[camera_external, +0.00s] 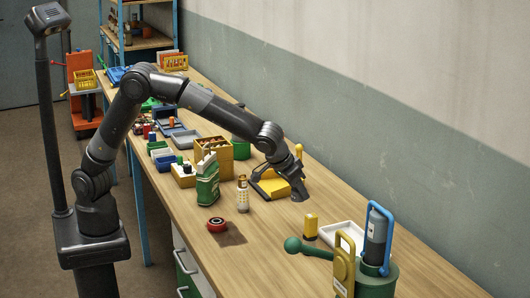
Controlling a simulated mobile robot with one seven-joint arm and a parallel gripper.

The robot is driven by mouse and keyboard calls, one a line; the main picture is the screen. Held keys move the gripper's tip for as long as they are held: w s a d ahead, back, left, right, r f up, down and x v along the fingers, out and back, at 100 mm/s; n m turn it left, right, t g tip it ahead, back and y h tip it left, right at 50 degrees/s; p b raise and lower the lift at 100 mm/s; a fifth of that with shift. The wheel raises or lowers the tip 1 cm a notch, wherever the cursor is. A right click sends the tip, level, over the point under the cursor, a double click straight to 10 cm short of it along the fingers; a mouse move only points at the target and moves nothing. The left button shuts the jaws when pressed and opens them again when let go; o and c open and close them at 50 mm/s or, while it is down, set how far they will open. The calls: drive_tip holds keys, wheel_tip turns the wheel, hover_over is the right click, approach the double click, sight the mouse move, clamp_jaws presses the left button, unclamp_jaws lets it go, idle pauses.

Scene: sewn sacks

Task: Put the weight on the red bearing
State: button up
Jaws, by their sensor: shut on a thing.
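The held thing and the bearing are well apart.
The bench around the bearing is mostly clear.

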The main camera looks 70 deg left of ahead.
drive_tip(key=s+a+r+n+g+y, duration=0.25)
drive_tip(key=s+n, duration=0.45)
drive_tip(key=s, duration=0.9)
drive_tip(key=s+a+r+n+g+y, duration=0.1)
drive_tip(key=s+a+n+g+y, duration=0.15)
drive_tip(key=s+n, duration=0.95)
drive_tip(key=m, duration=0.5)
hover_over(216, 218)
drive_tip(key=d, duration=0.2)
drive_tip(key=f, duration=0.7)
drive_tip(key=shift+s, duration=0.3)
drive_tip(key=shift+f, duration=2.1)
drive_tip(key=shift+f, duration=0.15)
drive_tip(key=o, duration=1.3)
drive_tip(key=shift+o, duration=0.2)
